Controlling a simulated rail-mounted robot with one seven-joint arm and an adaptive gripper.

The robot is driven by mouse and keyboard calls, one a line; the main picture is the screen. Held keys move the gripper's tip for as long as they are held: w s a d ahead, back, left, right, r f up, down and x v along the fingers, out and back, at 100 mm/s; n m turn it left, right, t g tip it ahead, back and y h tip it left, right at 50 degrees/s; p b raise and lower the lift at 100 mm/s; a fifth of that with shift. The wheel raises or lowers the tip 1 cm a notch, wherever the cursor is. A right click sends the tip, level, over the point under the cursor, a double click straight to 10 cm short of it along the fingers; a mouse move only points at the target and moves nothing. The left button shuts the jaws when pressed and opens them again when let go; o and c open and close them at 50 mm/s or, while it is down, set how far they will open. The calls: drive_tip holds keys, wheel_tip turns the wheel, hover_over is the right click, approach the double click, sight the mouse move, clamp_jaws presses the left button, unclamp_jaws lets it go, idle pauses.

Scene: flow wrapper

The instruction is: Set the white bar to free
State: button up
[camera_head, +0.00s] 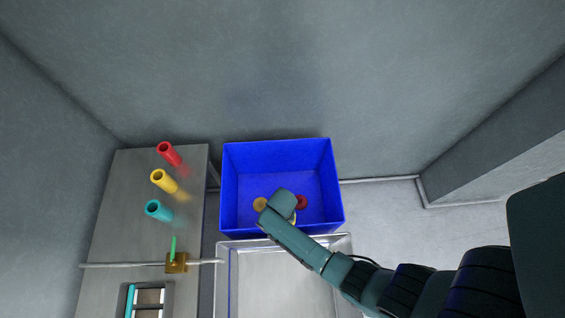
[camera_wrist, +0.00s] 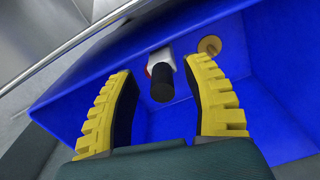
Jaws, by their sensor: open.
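My gripper (camera_wrist: 157,72) is open in the wrist view, with two yellow ribbed fingers and nothing between the pads. Beyond the fingertips, in the gap between them, a black cylinder (camera_wrist: 161,84) sticks out of a white piece (camera_wrist: 161,57) with a red edge, on the blue box. I see no gap or contact clearly enough to judge distance. A pale horizontal rod (camera_head: 120,264) at the left passes through a brass block (camera_head: 176,263) with an upright green lever (camera_head: 173,246). Which part is the white bar I cannot tell.
The blue box (camera_head: 275,153) has a yellow disc (camera_head: 260,204), also in the wrist view (camera_wrist: 209,45), and a red one (camera_head: 301,202). Red (camera_head: 169,153), yellow (camera_head: 164,181) and cyan (camera_head: 159,211) tubes stand on the grey table (camera_head: 130,185). A metal tray (camera_head: 280,280) is in front.

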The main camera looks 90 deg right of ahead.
drive_tip(key=shift+r, duration=0.1)
wheel_tip(320, 180, up, 12)
idle(0.7)
drive_tip(key=w+a+r+n+t+h+p, duration=0.1)
drive_tip(key=w+a+r+n+t+p, duration=0.2)
drive_tip(key=w+r, duration=0.8)
drive_tip(key=w+a+r+n+t+p, duration=0.3)
drive_tip(key=w+r, duration=0.5)
drive_tip(key=r, duration=0.4)
drive_tip(key=w+a+r+n+t+h+p, duration=0.1)
drive_tip(key=w+a+r+n+t+p, duration=0.2)
drive_tip(key=w+r, duration=0.8)
drive_tip(key=w+a+r+n+t+p, duration=0.15)
drive_tip(key=a+r+t, duration=0.3)
drive_tip(key=r, duration=0.85)
drive_tip(key=s+a+r+n+t, duration=0.1)
drive_tip(key=s+r+n+t, duration=0.1)
drive_tip(key=r, duration=0.6)
drive_tip(key=s+a+r+n+t+y, duration=0.1)
drive_tip(key=s+a+r+n+t, duration=0.1)
drive_tip(key=r, duration=0.6)
drive_tip(key=s+a+r+n+t, duration=0.2)
drive_tip(key=r+n+t, duration=0.2)
drive_tip(key=r, duration=0.4)
drive_tip(key=shift+r+n+t+y, duration=0.3)
drive_tip(key=shift+r+n+t, duration=0.05)
drive_tip(key=shift+n, duration=0.4)
